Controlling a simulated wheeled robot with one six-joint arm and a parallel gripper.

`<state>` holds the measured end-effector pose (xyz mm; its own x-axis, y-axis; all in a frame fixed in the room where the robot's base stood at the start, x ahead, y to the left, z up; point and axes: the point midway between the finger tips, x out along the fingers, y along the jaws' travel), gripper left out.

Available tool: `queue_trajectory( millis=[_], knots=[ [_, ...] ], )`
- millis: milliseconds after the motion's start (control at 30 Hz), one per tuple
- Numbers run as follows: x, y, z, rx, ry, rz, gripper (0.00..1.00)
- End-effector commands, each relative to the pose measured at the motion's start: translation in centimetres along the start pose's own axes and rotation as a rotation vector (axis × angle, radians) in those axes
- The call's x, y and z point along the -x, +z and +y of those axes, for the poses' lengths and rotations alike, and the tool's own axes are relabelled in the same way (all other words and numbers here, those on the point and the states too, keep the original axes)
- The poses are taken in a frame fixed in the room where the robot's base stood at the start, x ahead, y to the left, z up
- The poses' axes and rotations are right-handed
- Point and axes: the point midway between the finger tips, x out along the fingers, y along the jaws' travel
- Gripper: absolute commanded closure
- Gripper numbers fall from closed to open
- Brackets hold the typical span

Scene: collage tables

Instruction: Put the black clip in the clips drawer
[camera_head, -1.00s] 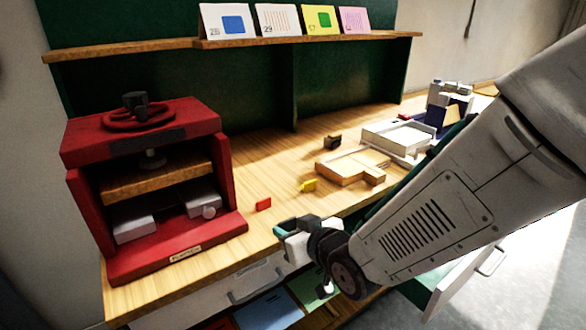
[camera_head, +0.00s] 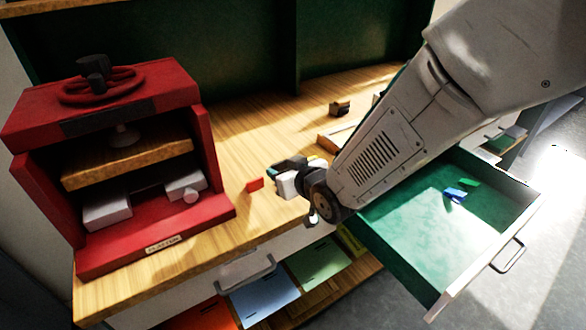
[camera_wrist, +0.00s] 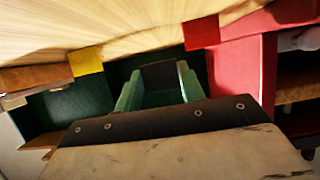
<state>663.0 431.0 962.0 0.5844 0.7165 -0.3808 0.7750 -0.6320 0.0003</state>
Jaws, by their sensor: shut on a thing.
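My gripper (camera_head: 281,176) is over the front part of the desk, beside the red clip. In the wrist view its two green fingers (camera_wrist: 160,92) are closed on a dark, flat-faced piece, the black clip (camera_wrist: 160,75). The clip is hard to make out in the head view. The open drawer (camera_head: 400,262), green inside, stands pulled out at the right, below and right of my gripper. A blue clip (camera_head: 454,195) and a green clip (camera_head: 469,182) lie in it.
A red clip (camera_head: 254,184) lies on the desk; a yellow clip (camera_wrist: 86,60) shows in the wrist view. The red press (camera_head: 130,110) stands at left. A small dark block (camera_head: 340,107) sits farther back. A closed drawer's handle (camera_head: 245,272) is at the front.

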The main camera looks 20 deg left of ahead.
Motion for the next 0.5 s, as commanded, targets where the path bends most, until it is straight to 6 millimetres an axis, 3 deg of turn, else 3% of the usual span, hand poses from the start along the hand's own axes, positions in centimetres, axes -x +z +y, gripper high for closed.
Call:
queue_trajectory(
  millis=[233,400,500],
  knots=[
    [-0.6,0.1,1.6,-0.008,0.018,-0.002,0.82],
    [-1.6,3.0,1.8,-0.008,0.02,-0.005,0.82],
    [-1.6,3.4,2.1,-0.009,0.025,-0.002,0.82]
  ],
)
